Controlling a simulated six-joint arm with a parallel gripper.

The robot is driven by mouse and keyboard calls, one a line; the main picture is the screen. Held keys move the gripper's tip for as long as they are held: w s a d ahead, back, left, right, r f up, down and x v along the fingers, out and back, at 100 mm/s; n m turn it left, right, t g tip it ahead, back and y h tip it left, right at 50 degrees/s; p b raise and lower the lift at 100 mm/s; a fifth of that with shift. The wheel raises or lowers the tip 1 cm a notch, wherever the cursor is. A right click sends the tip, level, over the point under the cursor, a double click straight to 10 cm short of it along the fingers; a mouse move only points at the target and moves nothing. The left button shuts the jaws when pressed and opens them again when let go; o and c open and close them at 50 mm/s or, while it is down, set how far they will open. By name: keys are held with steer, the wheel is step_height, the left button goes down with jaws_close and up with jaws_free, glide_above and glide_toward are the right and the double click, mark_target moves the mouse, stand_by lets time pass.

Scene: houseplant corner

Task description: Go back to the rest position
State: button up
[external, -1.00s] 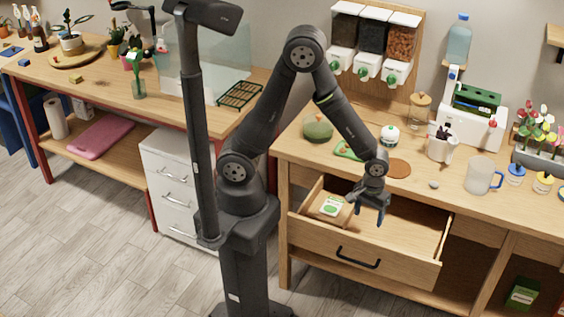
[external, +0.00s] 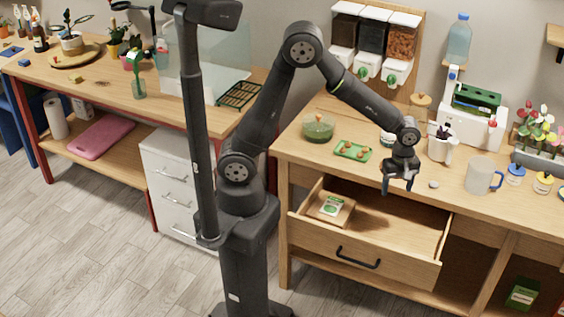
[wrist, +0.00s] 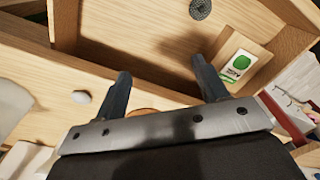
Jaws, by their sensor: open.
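My gripper (external: 399,183) is open and empty, hanging above the front edge of the right wooden counter, over the right part of the open drawer (external: 365,263). In the wrist view, the two fingers of my gripper (wrist: 164,85) stand well apart with nothing between them. The drawer holds a shallow tan box (external: 345,217) with a white and green label on its left side. This box (wrist: 241,62) also shows in the wrist view, to the right of my fingers and apart from them.
On the counter are a green tray (external: 352,151), a glass bowl (external: 318,127), a white cup with dark tools (external: 440,149), a small pale stone (external: 433,184) and a mug (external: 480,176). The air in front of the drawer is clear.

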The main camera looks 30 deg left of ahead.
steer(key=w+d+r+n, duration=0.2)
steer(key=w+r+n, duration=0.3)
steer(key=r+n, duration=0.1)
steer(key=shift+r+n, duration=0.3)
steer(key=shift+n, duration=0.2)
